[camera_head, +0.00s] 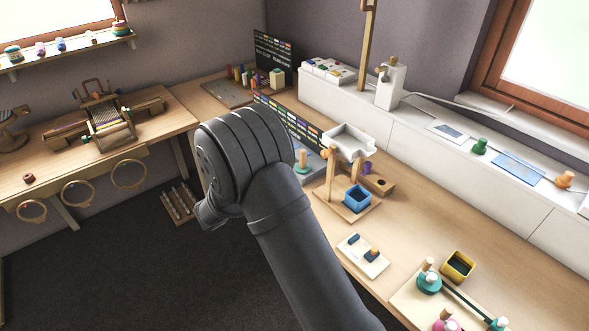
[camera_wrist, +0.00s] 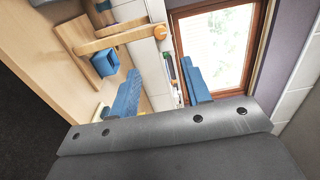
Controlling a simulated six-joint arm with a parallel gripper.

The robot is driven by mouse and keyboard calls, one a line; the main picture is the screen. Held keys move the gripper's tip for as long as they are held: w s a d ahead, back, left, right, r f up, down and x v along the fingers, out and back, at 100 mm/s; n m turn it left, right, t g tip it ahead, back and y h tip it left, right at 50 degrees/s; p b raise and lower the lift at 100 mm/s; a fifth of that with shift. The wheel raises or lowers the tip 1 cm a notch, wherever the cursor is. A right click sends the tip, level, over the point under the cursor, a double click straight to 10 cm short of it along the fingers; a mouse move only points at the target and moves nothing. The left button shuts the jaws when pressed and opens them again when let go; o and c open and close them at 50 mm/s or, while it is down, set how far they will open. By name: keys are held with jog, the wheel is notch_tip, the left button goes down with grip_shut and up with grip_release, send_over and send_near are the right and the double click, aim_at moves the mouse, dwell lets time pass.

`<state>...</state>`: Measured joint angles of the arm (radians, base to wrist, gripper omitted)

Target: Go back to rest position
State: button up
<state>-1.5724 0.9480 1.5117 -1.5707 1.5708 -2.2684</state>
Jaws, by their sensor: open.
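My gripper (camera_wrist: 162,88) shows in the wrist view as two blue fingers set apart, with no object held between them. Beyond the fingers are the white ledge and the window. In the head view my dark arm fills the middle, and its bent joint hides part of the bench; the gripper itself cannot be made out there. A blue basket (camera_head: 357,198) stands on a wooden base under a white tray (camera_head: 350,142). The blue basket also shows in the wrist view (camera_wrist: 105,64), left of the fingers. A yellow basket (camera_head: 457,266) stands on the bench at the lower right.
The wooden bench (camera_head: 440,215) runs along a white ledge (camera_head: 440,142) that carries a white machine (camera_head: 390,83) and a green spool (camera_head: 479,146). A pale block (camera_head: 362,255) and teal spool fixtures (camera_head: 429,282) stand near the front. A loom (camera_head: 108,122) is on the left table.

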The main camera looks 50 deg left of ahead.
aim_at(323, 154)
jog(key=shift+s, duration=0.95)
jog(key=shift+w, duration=0.1)
jog(key=w, duration=1.7)
jog(key=shift+w, duration=0.2)
jog(key=shift+s, duration=0.15)
jog(key=shift+w+d, duration=0.1)
jog(key=shift+w, duration=0.2)
jog(key=shift+s+m, duration=0.2)
jog(key=shift+m, duration=0.6)
jog(key=m, duration=1.2)
jog(key=shift+r, duration=0.1)
jog(key=shift+m, duration=0.3)
